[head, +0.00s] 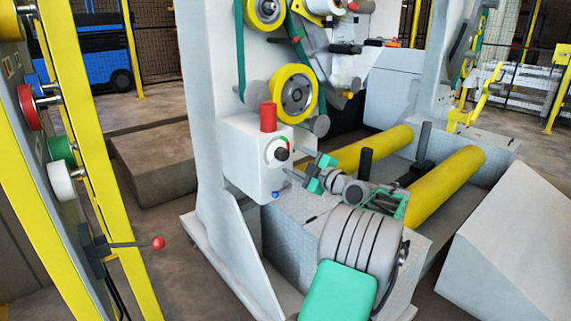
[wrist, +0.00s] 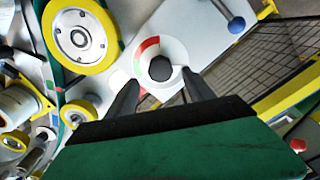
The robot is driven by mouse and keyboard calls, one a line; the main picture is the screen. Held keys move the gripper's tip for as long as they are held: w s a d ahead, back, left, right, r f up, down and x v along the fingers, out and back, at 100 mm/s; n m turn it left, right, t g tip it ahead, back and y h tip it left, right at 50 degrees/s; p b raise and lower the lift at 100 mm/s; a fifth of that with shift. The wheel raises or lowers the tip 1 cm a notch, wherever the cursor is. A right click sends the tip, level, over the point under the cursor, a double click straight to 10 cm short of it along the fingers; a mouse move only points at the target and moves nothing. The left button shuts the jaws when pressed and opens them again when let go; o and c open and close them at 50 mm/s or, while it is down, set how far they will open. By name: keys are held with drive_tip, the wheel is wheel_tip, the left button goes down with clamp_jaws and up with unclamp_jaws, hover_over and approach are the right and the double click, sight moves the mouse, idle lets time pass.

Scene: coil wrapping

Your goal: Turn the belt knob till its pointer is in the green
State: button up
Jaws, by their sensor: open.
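The belt knob (head: 282,154) is a dark round knob on a white dial, on the front of a white box (head: 245,150) fixed to the machine column. In the wrist view the knob (wrist: 160,68) sits at the centre of the dial, with a red and a green arc at its upper left. I cannot make out its pointer. My gripper (head: 299,162) is open and empty, just in front of the knob. In the wrist view the fingers of my gripper (wrist: 160,78) stand on either side of the knob's lower part; I cannot tell whether they touch it.
A red cylinder (head: 268,116) stands on top of the box, and a small blue ball (head: 275,194) is below the dial. A yellow-rimmed roller (head: 293,93) with a green belt is above. Yellow rollers (head: 445,187) lie to the right, behind my arm.

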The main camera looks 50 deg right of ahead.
sight(285, 156)
drive_tip(key=x, duration=0.4)
drive_tip(key=shift+w+d, duration=0.1)
drive_tip(key=shift+w, duration=0.3)
drive_tip(key=shift+c, duration=0.3)
clamp_jaws()
drive_tip(key=shift+m, duration=0.3)
